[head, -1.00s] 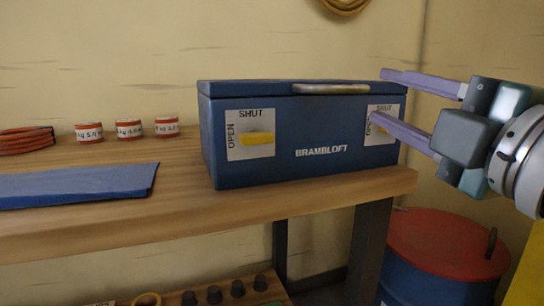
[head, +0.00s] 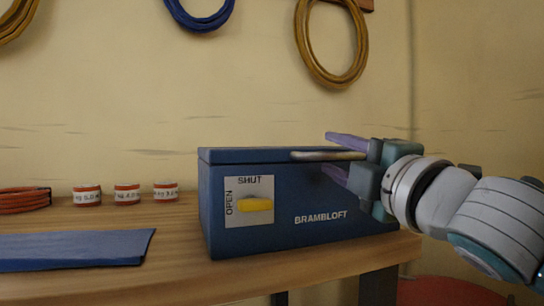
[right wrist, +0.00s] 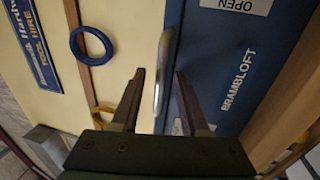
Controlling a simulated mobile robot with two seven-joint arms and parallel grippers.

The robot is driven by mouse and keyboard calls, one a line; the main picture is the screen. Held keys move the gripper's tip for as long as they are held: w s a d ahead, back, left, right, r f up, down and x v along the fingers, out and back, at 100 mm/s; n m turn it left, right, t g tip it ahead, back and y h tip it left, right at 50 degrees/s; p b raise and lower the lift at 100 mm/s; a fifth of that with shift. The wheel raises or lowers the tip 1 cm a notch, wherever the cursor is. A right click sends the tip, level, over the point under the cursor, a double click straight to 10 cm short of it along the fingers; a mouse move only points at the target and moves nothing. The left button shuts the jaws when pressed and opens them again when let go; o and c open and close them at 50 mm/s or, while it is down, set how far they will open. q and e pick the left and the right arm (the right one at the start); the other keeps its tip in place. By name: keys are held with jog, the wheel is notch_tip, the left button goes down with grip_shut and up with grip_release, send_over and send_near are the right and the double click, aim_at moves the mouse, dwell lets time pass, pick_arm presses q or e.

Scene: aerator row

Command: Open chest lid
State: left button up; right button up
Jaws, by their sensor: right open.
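The blue chest (head: 290,205) marked BRAMBLOFT stands on the workbench with its lid (head: 250,155) down. A pale metal handle (head: 310,156) runs along the lid's front edge. The left latch's yellow lever (head: 256,204) lies horizontal on a plate marked OPEN and SHUT. The right latch is hidden behind my right gripper in the head view. My right gripper (head: 330,154) is open at the handle's right part, one finger above it and one below. In the right wrist view the handle (right wrist: 164,70) passes between the open fingers (right wrist: 160,75); contact cannot be told. My left gripper is not in view.
Several small things lie left of the chest: red-and-white tins (head: 127,194), an orange cable coil (head: 22,199) and a blue mat (head: 70,248). Coils hang on the wall (head: 332,40) above. The bench's front edge (head: 330,270) is clear. A red drum top (head: 450,292) is below right.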

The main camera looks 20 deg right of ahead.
jog(key=shift+w, duration=0.1)
jog(key=shift+c, duration=0.4)
grip_shut()
dwell(1.0)
